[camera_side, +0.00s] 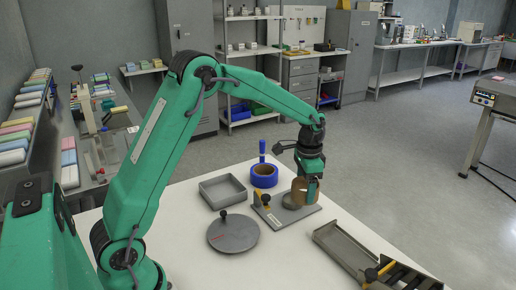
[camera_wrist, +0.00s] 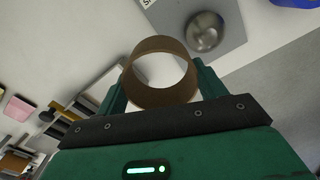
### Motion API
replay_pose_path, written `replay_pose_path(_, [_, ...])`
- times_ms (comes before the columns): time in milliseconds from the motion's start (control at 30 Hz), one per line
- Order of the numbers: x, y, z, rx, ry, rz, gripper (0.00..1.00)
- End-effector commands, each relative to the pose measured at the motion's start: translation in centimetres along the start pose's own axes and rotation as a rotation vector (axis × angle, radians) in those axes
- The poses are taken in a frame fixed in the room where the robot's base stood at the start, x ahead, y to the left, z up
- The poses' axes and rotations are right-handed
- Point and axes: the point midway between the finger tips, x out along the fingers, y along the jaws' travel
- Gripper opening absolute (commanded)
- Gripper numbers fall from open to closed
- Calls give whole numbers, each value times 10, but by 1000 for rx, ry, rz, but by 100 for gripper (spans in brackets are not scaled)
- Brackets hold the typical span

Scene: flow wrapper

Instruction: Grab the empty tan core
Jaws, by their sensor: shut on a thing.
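The empty tan core (camera_wrist: 160,97) is a short hollow brown ring in the middle of the wrist view, and I see through its open middle. My gripper (camera_wrist: 159,85) is shut on the core, with a green finger on either side of it. In the side view the core (camera_side: 299,188) is between the fingers of my gripper (camera_side: 308,188), over the right part of a grey plate. One finger hides part of the core. I cannot tell how far it is above the plate.
The grey plate (camera_side: 270,216) carries a yellow block and a dark knob, and a round metal piece (camera_wrist: 205,31). Around it are a blue roll (camera_side: 264,181), a grey tray (camera_side: 223,204), a round grey lid (camera_side: 233,238) and a long metal trough (camera_side: 340,249).

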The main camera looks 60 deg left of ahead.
Motion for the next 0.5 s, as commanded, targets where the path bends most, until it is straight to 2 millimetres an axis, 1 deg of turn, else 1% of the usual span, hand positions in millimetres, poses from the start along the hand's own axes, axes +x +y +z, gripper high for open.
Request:
replay_pose_path(33, [-5, 8, -1, 2, 1, 0, 49])
replay_pose_path(100, [-10, 16, -1, 2, 0, 0, 49])
replay_pose_path(200, [-15, 25, -2, 0, 0, 0, 49])
replay_pose_path(333, [-19, 32, -2, 1, 0, 0, 49])
replay_pose_path(500, [-20, 34, -2, -1, -1, 0, 49])
